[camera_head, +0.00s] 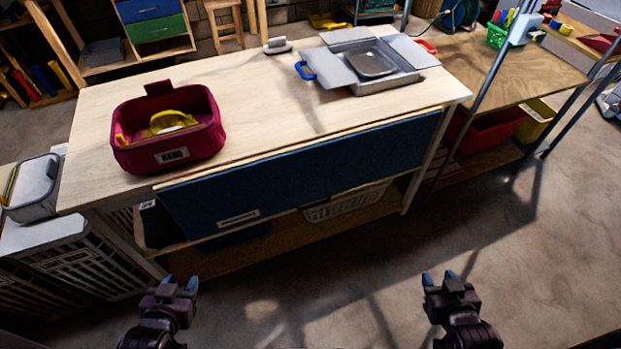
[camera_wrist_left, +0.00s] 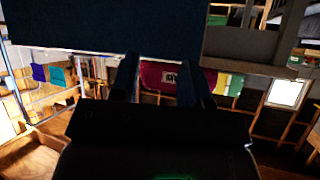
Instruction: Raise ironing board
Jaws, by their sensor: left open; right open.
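A dark blue panel (camera_head: 310,172), which looks like the ironing board, hangs folded down along the front of the wooden workbench (camera_head: 265,108). A pale handle or label (camera_head: 238,218) sits near its lower left edge. A dark blue surface (camera_wrist_left: 100,25), likely the same panel, fills the top of the left wrist view. My left gripper (camera_head: 180,284) is open and empty, below and in front of the panel's left part. Its dark fingers (camera_wrist_left: 157,82) also show in the left wrist view. My right gripper (camera_head: 440,278) is open and empty, in front of the bench's right end, apart from the panel.
A maroon bin (camera_head: 168,148) with yellow items stands on the bench top's left. A grey metal tray (camera_head: 385,80) stands at its back right. A white basket (camera_head: 347,203) sits on the lower shelf behind the panel. Open concrete floor (camera_head: 530,240) lies to the right.

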